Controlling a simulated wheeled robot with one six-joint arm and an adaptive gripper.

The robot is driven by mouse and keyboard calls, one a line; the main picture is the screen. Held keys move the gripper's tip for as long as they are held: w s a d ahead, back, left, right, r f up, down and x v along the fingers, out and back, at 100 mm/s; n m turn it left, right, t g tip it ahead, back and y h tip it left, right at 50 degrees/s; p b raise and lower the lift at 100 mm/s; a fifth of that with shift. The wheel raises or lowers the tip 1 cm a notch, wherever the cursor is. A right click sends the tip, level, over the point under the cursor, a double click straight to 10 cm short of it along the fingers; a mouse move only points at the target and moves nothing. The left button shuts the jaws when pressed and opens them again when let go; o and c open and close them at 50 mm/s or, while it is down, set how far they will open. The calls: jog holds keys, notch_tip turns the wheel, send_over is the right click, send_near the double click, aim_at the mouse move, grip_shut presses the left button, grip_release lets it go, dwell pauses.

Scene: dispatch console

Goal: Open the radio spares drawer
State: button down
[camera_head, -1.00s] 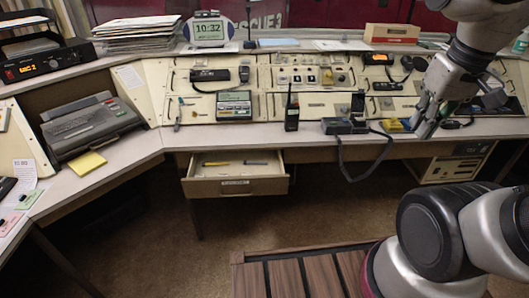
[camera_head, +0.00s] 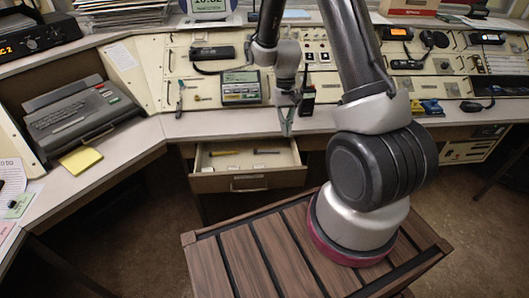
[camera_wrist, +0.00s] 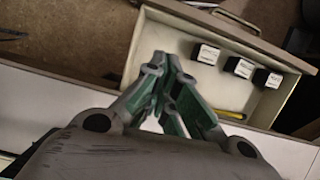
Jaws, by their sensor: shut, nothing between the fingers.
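A beige drawer (camera_head: 248,182) under the console desk stands pulled open. Its front carries a label too small to read in the head view. Its handle (camera_wrist: 237,19) and inside show in the wrist view, with three small white-and-black boxes (camera_wrist: 239,67) and a yellow pen (camera_wrist: 231,114). My gripper (camera_head: 286,128) is above the desk's front edge, over the drawer's right rear side, in the head view. In the wrist view my gripper (camera_wrist: 161,62) has its green-padded fingers together and empty, appearing over the drawer's side; contact cannot be told.
The desk (camera_head: 220,125) carries a keypad unit (camera_head: 241,88), a handheld radio (camera_head: 307,95) and blue and yellow items (camera_head: 430,107) near its edge. A typewriter-like machine (camera_head: 78,115) and yellow notes (camera_head: 81,160) are at left. The floor (camera_head: 150,235) left of my base is clear.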

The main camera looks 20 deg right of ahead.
jog(key=x, duration=0.6)
jog(key=w+x, duration=0.1)
jog(key=x, duration=0.3)
jog(key=shift+w+a+f, duration=0.15)
jog(key=shift+a, duration=0.05)
jog(key=shift+s+a, duration=0.2)
jog(key=shift+s, duration=0.4)
jog(key=shift+s+a, duration=0.2)
jog(key=shift+s, duration=0.4)
jog(key=shift+s+a, duration=0.15)
jog(key=shift+s, duration=0.5)
jog(key=shift+s, duration=0.1)
jog(key=shift+s+a, duration=0.25)
jog(key=shift+s, duration=0.35)
jog(key=shift+s+a, duration=0.2)
jog(key=shift+s, duration=0.35)
jog(key=shift+w, duration=0.2)
